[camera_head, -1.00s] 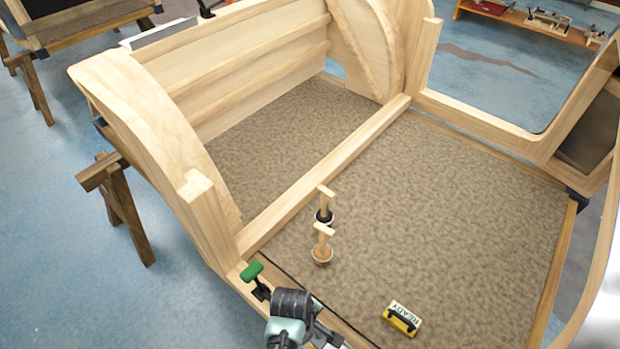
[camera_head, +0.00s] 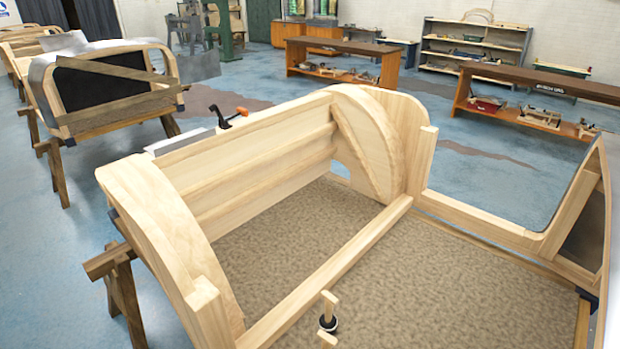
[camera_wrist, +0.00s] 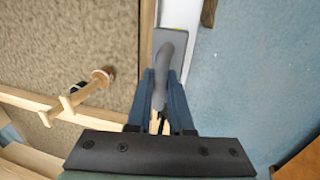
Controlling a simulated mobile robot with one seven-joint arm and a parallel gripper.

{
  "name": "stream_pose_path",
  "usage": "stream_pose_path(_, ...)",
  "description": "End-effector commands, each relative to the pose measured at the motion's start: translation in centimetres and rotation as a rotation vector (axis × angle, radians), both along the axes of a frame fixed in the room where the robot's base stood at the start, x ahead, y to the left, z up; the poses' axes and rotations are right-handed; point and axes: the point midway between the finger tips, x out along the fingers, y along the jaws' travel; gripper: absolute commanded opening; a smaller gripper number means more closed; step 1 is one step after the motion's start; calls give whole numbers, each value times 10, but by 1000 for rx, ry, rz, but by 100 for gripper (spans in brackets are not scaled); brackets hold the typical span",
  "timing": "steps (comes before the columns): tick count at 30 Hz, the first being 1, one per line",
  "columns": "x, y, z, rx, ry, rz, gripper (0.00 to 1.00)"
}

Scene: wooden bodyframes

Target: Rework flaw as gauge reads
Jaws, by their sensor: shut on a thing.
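My gripper (camera_wrist: 161,100) shows only in the wrist view. Its two blue fingers are shut on a grey curved handle (camera_wrist: 163,75), which joins a dark grey flat block (camera_wrist: 172,42). The block lies over or just above a white strip beside the wooden frame edge; I cannot tell if it touches. A wooden handled tool (camera_wrist: 88,90) also shows in the wrist view. No gauge face or flaw can be made out.
The wooden bodyframe (camera_head: 250,155) has raised sides, a crossbar (camera_head: 335,270) and a brown textured floor (camera_head: 275,240). A trestle (camera_head: 120,285) stands at left; shelves and benches stand far back.

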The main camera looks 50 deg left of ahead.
Motion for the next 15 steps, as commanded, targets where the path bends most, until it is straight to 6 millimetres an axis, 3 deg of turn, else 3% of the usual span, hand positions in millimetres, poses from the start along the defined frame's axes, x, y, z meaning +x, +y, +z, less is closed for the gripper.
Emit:
stream_pose_path(7, -36, -25, 19, -3, 2, 2, 0)
stream_pose_path(15, -70, -48, 24, 0, 0, -1, 0)
